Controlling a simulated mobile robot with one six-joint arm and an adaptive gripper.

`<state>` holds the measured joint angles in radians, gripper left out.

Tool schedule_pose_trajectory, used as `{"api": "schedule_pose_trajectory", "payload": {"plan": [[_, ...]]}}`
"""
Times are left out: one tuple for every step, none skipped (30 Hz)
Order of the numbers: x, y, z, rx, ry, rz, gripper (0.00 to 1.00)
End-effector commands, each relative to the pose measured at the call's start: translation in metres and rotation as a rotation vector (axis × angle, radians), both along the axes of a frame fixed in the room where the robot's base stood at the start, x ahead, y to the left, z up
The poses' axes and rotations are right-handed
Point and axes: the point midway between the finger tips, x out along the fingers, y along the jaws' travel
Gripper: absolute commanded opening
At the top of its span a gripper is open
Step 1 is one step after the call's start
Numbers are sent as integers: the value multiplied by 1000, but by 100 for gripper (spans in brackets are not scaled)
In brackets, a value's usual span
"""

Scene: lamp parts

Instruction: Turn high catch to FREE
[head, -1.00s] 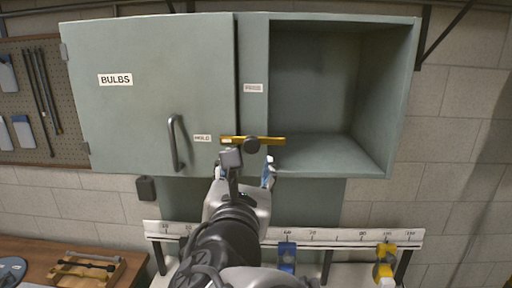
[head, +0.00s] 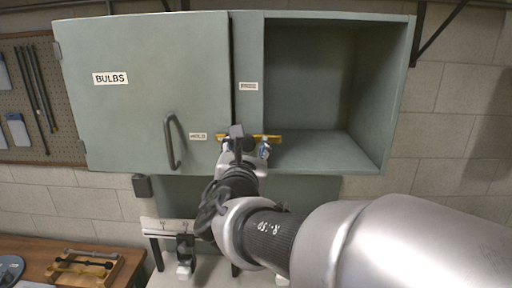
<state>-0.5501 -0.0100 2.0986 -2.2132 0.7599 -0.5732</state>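The high catch is a yellow bar (head: 274,138) with a dark round pivot (head: 248,145), on the strip of the cabinet right of the closed door. The bar lies about level, its left end beside the HOLD label (head: 198,136). The FREE label (head: 248,86) is above the pivot. My gripper (head: 250,146) is at the catch, its fingers apart, one on either side of the pivot. The fingers and wrist hide part of the bar. I cannot tell whether they touch it.
The green cabinet door (head: 150,85), marked BULBS, has a dark handle (head: 173,142). An open empty compartment (head: 310,85) is at right. My arm covers much of the lower right.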

Motion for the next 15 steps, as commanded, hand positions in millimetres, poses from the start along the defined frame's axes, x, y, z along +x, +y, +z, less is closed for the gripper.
{"api": "schedule_pose_trajectory", "payload": {"plan": [[0,0,0,0,0,0,44],[0,0,0,0,0,0,42],[0,0,0,0,0,0,39],[0,0,0,0,0,0,37],[0,0,0,0,0,0,35],[0,0,0,0,0,0,33],[0,0,0,0,0,0,31],[0,0,0,0,0,0,29],[0,0,0,0,0,0,26],[0,0,0,0,0,0,24],[0,0,0,0,0,0,22],[0,0,0,0,0,0,19],[0,0,0,0,0,0,17],[0,0,0,0,0,0,15],[0,0,0,0,0,0,13]]}}
